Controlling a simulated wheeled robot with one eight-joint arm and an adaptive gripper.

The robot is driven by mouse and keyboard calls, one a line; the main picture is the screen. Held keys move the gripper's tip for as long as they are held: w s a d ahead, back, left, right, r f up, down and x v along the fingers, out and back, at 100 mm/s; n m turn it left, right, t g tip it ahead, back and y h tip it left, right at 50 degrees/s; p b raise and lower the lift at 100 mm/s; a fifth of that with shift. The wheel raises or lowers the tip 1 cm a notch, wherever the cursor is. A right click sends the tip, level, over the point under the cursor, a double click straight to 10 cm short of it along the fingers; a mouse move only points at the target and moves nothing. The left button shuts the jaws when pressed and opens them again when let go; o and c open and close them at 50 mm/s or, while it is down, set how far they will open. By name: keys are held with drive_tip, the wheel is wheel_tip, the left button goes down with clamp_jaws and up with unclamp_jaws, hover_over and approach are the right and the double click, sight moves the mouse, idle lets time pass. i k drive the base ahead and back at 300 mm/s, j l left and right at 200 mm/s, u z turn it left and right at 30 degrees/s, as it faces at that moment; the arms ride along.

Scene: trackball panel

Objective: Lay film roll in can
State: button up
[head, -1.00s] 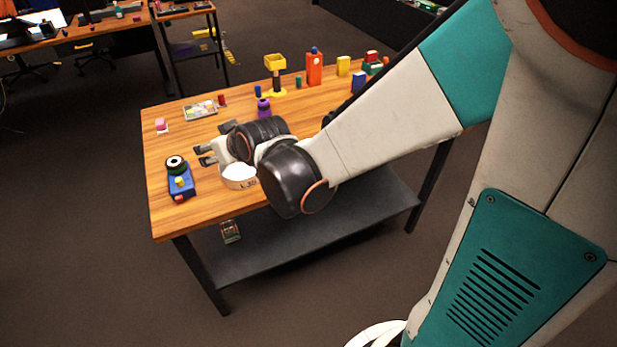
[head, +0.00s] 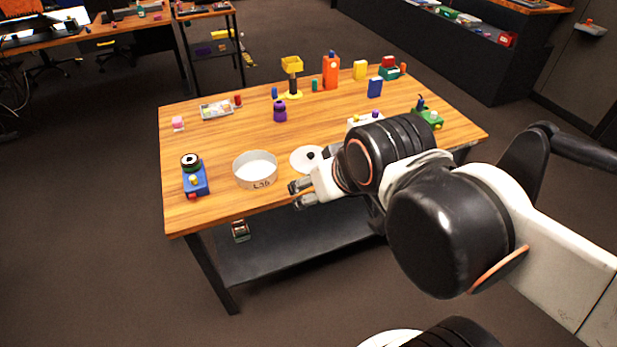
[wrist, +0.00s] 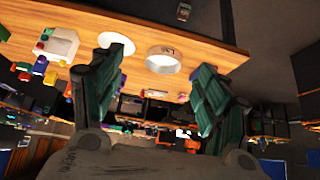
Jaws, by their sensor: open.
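The can (head: 255,180) is a round, pale, open tin with dark lettering, standing on the table's near left part. A white disc with a black knob (head: 306,159), seemingly its lid, lies flat to its right. My gripper (head: 296,195) is open and empty, right of the can near the table's front edge. In the wrist view its fingers (wrist: 158,90) are spread, with the can (wrist: 163,64) and disc (wrist: 117,44) beyond them.
A purple object (head: 280,112), a yellow-topped stand (head: 292,75) and an orange block (head: 331,72) stand farther back on the wooden table (head: 225,143). Bare wood surrounds the can's left and back.

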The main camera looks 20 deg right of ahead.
sight(256, 174)
drive_tip(key=i+l+u, duration=0.65)
drive_tip(key=l+u, duration=0.15)
drive_tip(key=i+l+u, duration=0.25)
drive_tip(key=i+l, duration=0.25)
drive_tip(key=i, duration=0.1)
